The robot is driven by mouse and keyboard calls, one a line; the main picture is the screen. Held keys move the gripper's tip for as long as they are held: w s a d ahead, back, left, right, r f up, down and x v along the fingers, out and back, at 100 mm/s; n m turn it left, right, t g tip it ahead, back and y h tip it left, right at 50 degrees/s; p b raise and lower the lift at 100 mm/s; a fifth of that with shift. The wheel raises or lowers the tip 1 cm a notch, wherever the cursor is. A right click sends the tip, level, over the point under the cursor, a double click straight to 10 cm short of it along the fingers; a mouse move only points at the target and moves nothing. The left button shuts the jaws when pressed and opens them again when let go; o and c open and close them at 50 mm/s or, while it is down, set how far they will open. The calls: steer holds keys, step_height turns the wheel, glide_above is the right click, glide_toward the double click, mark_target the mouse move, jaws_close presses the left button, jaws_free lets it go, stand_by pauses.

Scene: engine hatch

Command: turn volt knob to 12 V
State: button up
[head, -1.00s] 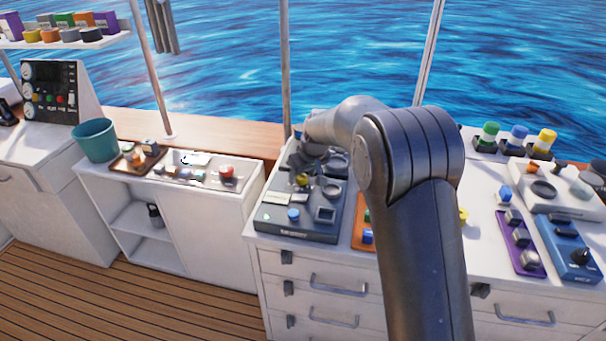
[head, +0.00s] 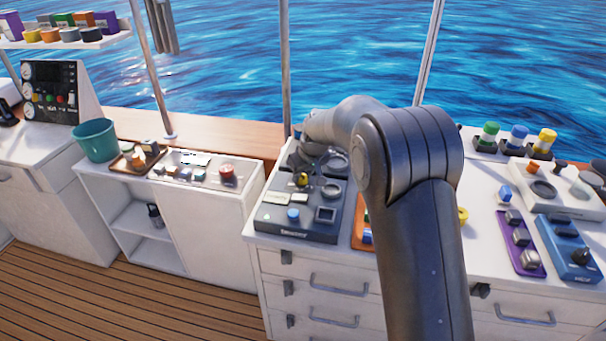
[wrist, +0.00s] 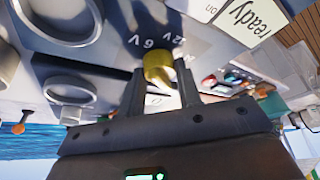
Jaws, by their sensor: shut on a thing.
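The yellow volt knob (wrist: 158,70) sits on a dark round dial with white marks. "6V" and "12V" show above it in the wrist view, and part of another mark shows below. My gripper (wrist: 160,84) is shut on the knob, one finger on each side. The knob's pointer direction is hard to read. In the head view the yellow knob (head: 301,179) shows on the dark panel (head: 270,222), with my gripper (head: 305,170) over it, partly hidden by my arm.
An orange tray (head: 361,234) lies close on the right. A purple tray (head: 520,240) stands farther right.

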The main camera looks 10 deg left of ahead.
steer(key=m, duration=0.2)
steer(key=m+h, duration=0.1)
steer(key=m, duration=0.1)
steer(key=m+t+h, duration=0.1)
steer(key=shift+s+a+m, duration=0.15)
steer(key=shift+a+m, duration=0.1)
steer(key=shift+m, duration=0.15)
steer(key=m+h, duration=0.2)
steer(key=m, duration=0.3)
steer(key=shift+m, duration=0.3)
steer(key=o, duration=1)
steer(key=v, duration=1)
steer(key=shift+s+a+r, duration=0.1)
steer(key=shift+a+r, duration=0.15)
steer(key=shift+r, duration=0.15)
